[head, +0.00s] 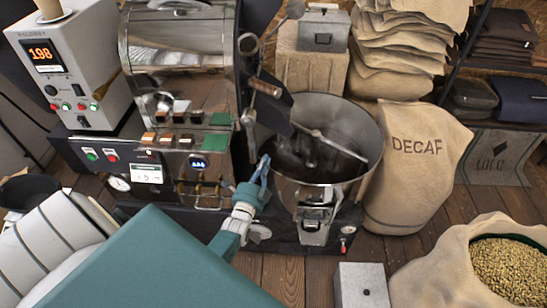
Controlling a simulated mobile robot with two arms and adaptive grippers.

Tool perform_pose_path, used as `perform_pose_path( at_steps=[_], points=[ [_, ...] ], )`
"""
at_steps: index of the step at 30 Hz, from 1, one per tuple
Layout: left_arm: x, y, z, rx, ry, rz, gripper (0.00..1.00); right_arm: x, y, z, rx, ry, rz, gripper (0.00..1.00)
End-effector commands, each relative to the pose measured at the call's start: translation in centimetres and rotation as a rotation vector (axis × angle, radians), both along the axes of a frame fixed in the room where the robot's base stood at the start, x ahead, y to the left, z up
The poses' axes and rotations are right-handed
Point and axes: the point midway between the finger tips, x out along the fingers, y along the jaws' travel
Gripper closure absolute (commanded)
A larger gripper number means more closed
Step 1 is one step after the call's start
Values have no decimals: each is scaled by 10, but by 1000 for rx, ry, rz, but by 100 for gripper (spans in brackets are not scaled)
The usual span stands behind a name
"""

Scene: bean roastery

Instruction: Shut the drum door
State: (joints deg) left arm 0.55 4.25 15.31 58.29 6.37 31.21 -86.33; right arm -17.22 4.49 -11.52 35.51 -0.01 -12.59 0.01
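The roaster (180,50) stands at the upper left with its shiny steel drum housing. A dark plate with a wooden handle (265,88) juts from its right end, over the cooling bin's left rim; it looks like the drum door, standing away from the drum face. My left gripper (263,164) is below the plate, just left of the cooling bin, with its blue fingers pointing up. It is apart from the plate and handle. The fingers appear close together, but their gap is too small to judge. My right gripper is not in view.
The round steel cooling bin (359,119) with its stirring arm sits right of my gripper. A DECAF sack (417,165) stands at its right. An open sack of green beans (440,275) and a grey box (362,285) are in front. Wooden floor shows between them.

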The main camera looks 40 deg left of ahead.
Motion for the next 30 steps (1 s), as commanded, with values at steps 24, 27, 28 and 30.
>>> perform_pose_path(
  at_steps=[24, 27, 28, 30],
  points=[
    [-11, 17, -5, 105, 65, 0, 100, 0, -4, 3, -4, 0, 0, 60],
    [-11, 17, -5, 104, 64, 0, 100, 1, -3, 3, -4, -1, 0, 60],
    [-10, 17, -5, 104, 64, -1, 100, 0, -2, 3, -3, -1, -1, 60],
    [-10, 17, -5, 104, 63, -1, 100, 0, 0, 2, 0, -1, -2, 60]
  ],
)
